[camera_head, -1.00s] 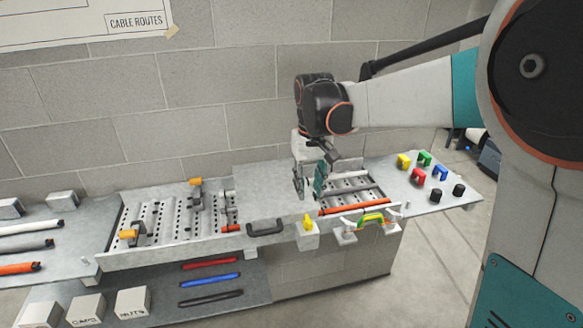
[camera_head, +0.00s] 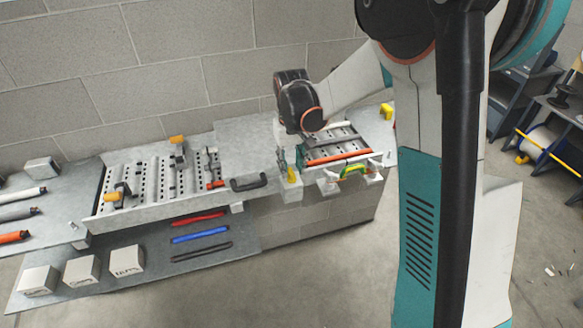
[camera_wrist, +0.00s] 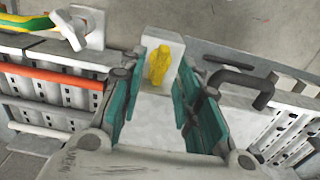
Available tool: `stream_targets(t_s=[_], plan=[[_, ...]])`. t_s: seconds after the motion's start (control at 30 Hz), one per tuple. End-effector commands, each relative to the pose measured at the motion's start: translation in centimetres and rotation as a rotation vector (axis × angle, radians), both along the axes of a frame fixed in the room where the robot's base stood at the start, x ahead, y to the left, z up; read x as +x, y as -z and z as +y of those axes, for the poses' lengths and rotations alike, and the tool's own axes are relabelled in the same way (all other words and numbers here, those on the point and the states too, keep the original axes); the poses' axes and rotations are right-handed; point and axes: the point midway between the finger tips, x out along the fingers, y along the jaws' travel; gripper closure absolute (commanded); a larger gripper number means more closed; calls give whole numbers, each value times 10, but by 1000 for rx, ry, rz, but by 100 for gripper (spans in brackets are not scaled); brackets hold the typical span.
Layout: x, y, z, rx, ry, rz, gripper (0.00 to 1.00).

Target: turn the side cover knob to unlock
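The yellow knob (camera_wrist: 158,66) sits on a pale block at the front edge of the grey cover (camera_wrist: 155,108). In the wrist view it lies ahead of my gripper (camera_wrist: 160,85), roughly centred between the two teal fingers. The fingers are open and spread apart, with nothing held. In the head view the knob (camera_head: 291,175) shows just beside my gripper (camera_head: 284,160), which points down at the cover's front edge. I cannot tell whether a finger touches the knob. Part of the fingers is hidden in the head view by the wrist.
A black handle (camera_head: 248,182) is on the cover's front, left of the knob. A green-yellow cable (camera_head: 353,171) in white holders is to the right. An orange cable (camera_head: 338,158) lies in the right tray. White boxes (camera_head: 126,261) stand on the lower shelf.

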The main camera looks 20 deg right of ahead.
Motion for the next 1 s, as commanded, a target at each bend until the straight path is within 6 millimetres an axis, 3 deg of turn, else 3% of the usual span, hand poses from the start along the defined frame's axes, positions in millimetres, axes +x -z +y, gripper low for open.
stream_targets(t_s=[0.17, 0.47, 0.63, 1.0], plan=[[0, 13, 0, 0, 0, 0, 69], [0, 16, 0, 0, 0, 0, 69], [0, 15, 0, 0, 0, 0, 100], [0, 16, 0, 0, -19, 0, 100]])
